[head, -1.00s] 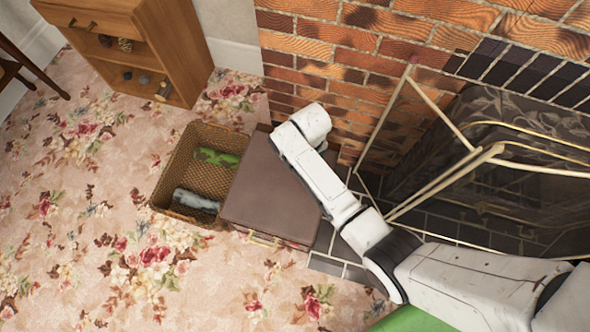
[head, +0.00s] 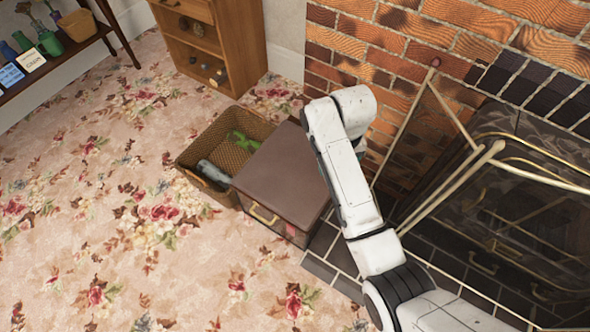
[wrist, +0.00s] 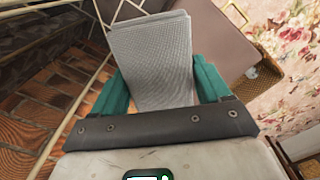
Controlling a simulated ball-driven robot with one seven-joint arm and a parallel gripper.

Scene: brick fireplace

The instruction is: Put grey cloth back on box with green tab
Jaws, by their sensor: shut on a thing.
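My gripper (wrist: 157,88), with teal fingers, is shut on the grey cloth (wrist: 153,55), a flat, finely woven piece, in the wrist view. In the head view my own arm hides the gripper and cloth. A brown box (head: 282,172) with a flat closed top and a gold handle stands beside the hearth, left of my arm. It also shows in the wrist view (wrist: 212,40), behind and right of the cloth, with the cloth overlapping it in the picture. A small pinkish-red tab (head: 291,231) is on its front; I see no green tab on it.
A wicker basket (head: 192,146) left of the box holds a green item (head: 243,140) and a grey item (head: 213,172). A brass-framed fire screen (head: 440,190) stands close right of my arm. A wooden shelf (head: 243,35) is behind; the carpet at left is clear.

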